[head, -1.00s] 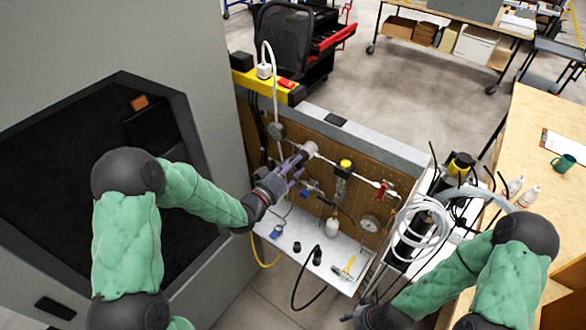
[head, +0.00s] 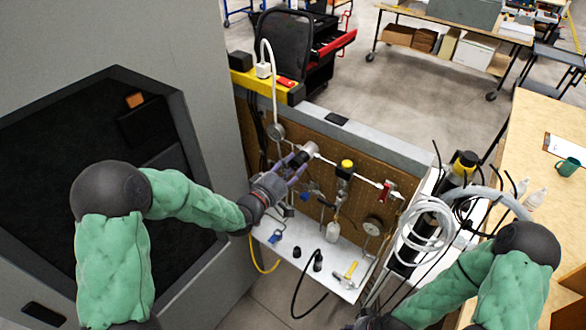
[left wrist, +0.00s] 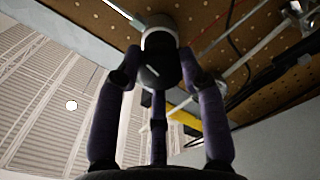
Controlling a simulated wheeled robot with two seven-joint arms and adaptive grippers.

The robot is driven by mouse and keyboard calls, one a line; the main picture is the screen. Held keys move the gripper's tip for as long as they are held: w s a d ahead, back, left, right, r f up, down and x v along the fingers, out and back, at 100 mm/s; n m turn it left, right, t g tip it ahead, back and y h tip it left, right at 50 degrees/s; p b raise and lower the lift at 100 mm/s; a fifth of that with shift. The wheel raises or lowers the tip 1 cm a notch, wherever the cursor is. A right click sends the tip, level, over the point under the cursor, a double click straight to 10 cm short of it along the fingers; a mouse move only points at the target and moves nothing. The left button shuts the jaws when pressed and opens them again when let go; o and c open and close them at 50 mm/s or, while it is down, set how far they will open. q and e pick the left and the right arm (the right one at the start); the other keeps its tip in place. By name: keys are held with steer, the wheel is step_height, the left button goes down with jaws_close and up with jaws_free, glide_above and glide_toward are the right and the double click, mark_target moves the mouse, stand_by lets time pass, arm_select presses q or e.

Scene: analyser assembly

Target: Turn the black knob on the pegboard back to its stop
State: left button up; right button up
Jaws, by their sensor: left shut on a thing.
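The black knob (head: 308,149) sits on the upper part of the brown pegboard (head: 388,205), with a pale ring at its board side. My left gripper (head: 298,158) reaches in from the left and is shut on the knob. In the left wrist view the fingers (left wrist: 158,72) close around the sides of the dark knob (left wrist: 160,45), and its white band shows above them. The fingers hide part of the knob, and I cannot read its angle. My right gripper (head: 372,322) is at the bottom edge, mostly cut off, so its fingers cannot be made out.
A yellow-topped fitting (head: 346,166), a red-handled valve (head: 387,190) and a round gauge (head: 373,226) are on the board right of the knob. Coiled white tubing (head: 425,228) stands at the right.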

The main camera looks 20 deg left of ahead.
arm_select(q)
steer(key=n, duration=0.4)
steer(key=shift+w+a+r+n, duration=0.2)
steer(key=shift+a+r+n, duration=0.1)
steer(key=shift+r, duration=0.1)
steer(key=n, duration=0.5)
steer(key=shift+f+n+p, duration=0.1)
steer(key=shift+n+p, duration=0.2)
steer(key=shift+p, duration=0.05)
steer(key=n+p, duration=0.1)
steer(key=n, duration=0.2)
steer(key=shift+f+n, duration=0.1)
steer(key=shift+n, duration=0.2)
steer(key=n+p, duration=0.1)
steer(key=n, duration=0.3)
steer(key=shift+s+d+f, duration=0.1)
steer(key=shift+d+f+n+p, duration=0.15)
steer(key=shift+n+p, duration=0.35)
steer(key=shift+n, duration=0.7)
steer(key=shift+s, duration=0.1)
steer(key=shift+f, duration=0.2)
steer(key=o, duration=1.1)
steer(key=shift+o, duration=0.2)
